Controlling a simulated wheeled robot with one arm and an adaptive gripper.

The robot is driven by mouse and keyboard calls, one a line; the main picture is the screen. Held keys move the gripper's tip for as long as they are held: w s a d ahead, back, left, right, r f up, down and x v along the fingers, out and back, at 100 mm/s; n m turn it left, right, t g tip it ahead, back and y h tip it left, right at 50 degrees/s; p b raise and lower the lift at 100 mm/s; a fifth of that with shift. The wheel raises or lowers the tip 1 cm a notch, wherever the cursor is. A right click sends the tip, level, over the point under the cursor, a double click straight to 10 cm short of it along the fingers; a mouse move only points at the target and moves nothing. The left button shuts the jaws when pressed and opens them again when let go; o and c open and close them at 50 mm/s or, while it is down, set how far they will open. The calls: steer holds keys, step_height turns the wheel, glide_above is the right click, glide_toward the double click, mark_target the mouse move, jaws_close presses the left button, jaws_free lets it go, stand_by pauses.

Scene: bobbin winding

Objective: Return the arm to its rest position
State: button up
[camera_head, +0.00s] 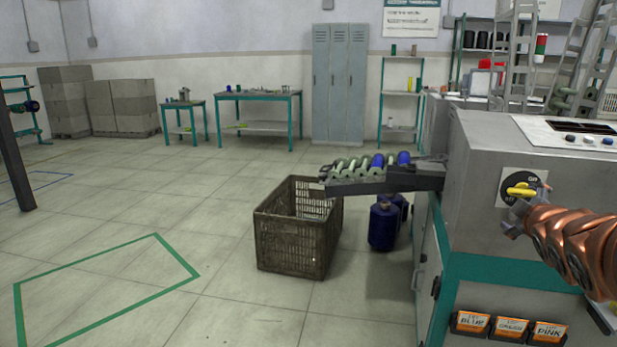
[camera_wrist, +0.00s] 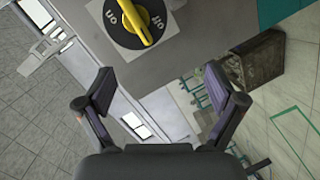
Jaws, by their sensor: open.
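My copper-coloured arm (camera_head: 575,245) reaches in from the right edge in the head view. My gripper (camera_head: 513,215) is at its end, close to the side of the grey machine (camera_head: 470,190). In the wrist view my gripper (camera_wrist: 163,88) is open, its two dark fingers wide apart with nothing between them. A yellow rotary switch (camera_wrist: 138,20) on a round black plate lies beyond the fingertips, apart from them. In the head view the yellow switch (camera_head: 522,190) shows just above my gripper.
A tray of green and blue bobbins (camera_head: 370,172) juts left from the machine. A dark crate (camera_head: 295,240) and blue containers (camera_head: 383,225) stand on the floor below. Orange-labelled bins (camera_head: 508,328) hang on the machine's front. The floor at left is open, with a green outline.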

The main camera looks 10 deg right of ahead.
steer(key=s+a+r+m+g+y+p, duration=0.1)
steer(key=s+a+m+g+y+p, duration=0.2)
steer(key=s+a+p, duration=0.5)
steer(key=s+a+r+m+g+y+p, duration=0.15)
steer(key=s+a+g+p, duration=0.3)
steer(key=a+p, duration=0.7)
steer(key=s+a+r+m+g+y+p, duration=0.1)
steer(key=s+a+r+g+p, duration=0.2)
steer(key=s+a, duration=0.5)
steer(key=s+a+r+m+g+y+p, duration=0.1)
steer(key=s+a+r+m+g+p, duration=0.1)
steer(key=s+a+g+p, duration=0.3)
steer(key=s+a+p, duration=0.1)
steer(key=s+a, duration=0.2)
steer(key=s, duration=0.4)
steer(key=shift+s+a+r+y, duration=0.3)
steer(key=shift+a+r+y, duration=0.05)
steer(key=shift+a+r, duration=0.05)
